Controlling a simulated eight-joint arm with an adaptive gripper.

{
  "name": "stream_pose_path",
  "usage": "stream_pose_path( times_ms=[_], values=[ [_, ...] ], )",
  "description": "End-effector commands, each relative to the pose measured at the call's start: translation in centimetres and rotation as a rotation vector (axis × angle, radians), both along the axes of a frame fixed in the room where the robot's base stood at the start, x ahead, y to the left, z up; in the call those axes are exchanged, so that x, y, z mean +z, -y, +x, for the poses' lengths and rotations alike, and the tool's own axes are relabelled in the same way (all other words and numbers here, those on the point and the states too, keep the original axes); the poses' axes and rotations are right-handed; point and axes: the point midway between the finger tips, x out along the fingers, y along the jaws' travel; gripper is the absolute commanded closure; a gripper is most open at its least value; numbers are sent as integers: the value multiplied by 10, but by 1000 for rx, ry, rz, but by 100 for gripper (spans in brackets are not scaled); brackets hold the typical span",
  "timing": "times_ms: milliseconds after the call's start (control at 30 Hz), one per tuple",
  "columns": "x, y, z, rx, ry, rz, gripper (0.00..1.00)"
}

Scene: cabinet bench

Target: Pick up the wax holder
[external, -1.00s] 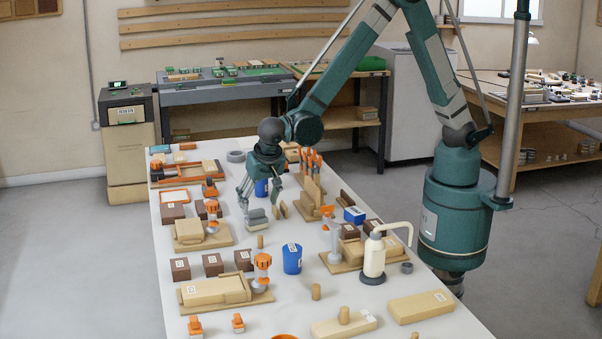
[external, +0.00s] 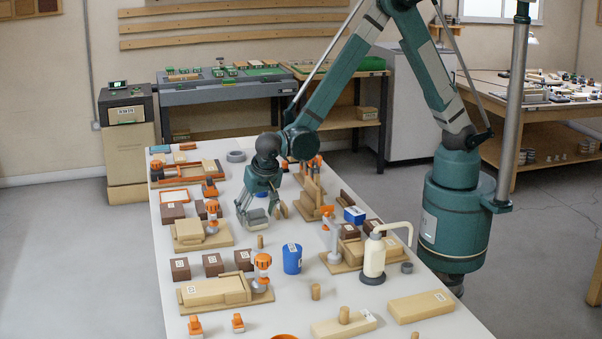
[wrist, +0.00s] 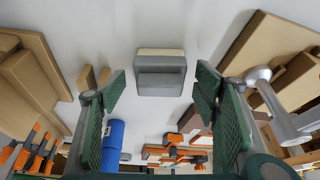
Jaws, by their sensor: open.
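A small grey block with a cream strip along one edge, which looks like the wax holder (wrist: 160,74), lies on the white bench. In the wrist view it sits centred just beyond the space between my fingertips. My gripper (wrist: 160,92) is open and empty, with one green ribbed finger on each side and a gap to the block. In the external view the wax holder (external: 257,219) shows low between the fingers of my gripper (external: 259,207), partly hidden by them. I cannot tell the exact height left between fingertips and block.
Two small wooden pieces (wrist: 95,78) stand close left of the block in the wrist view. A blue cylinder (wrist: 113,140) is nearer.

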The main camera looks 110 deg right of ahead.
Motion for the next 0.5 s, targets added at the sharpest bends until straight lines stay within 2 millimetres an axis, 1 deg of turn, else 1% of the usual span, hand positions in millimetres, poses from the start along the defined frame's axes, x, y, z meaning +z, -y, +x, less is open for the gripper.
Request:
stream_pose_path(
  times_ms=[33, 133, 500],
  values=[
    [-5, 2, 1, 0, 0, 0, 39],
    [-9, 4, 1, 1, 0, 0, 39],
    [-10, 4, 1, 1, 0, 0, 39]
  ],
)
